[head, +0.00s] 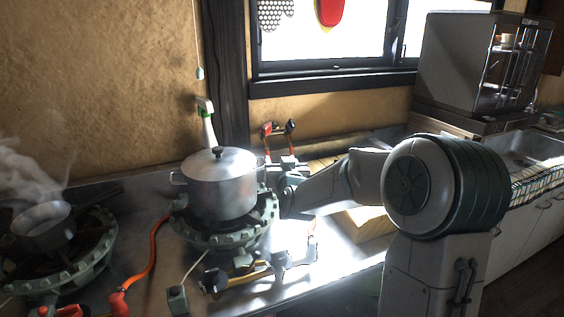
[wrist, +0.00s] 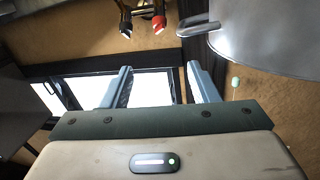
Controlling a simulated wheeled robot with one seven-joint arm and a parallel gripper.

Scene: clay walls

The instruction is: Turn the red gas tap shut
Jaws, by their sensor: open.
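A red tap handle (head: 267,129) stands by the clay wall behind the pot, beside a second, darker one (head: 291,125). In the wrist view the red handle (wrist: 158,23) is at the top, with the dark one (wrist: 125,22) to its left. My gripper (head: 279,160) is beside the pot's right side, in front of and below the taps. In the wrist view my gripper (wrist: 160,68) has its two fingers well apart with nothing between them. The red handle is beyond the fingertips, apart from them. The lower tap bodies are partly hidden in the head view.
A lidded steel pot (head: 221,186) sits on a burner (head: 225,236) close left of my gripper; its side (wrist: 275,40) fills the wrist view's top right. A spray bottle (head: 206,120) stands behind it. An orange hose (head: 152,250) crosses the counter. A small pan (head: 40,222) steams at left.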

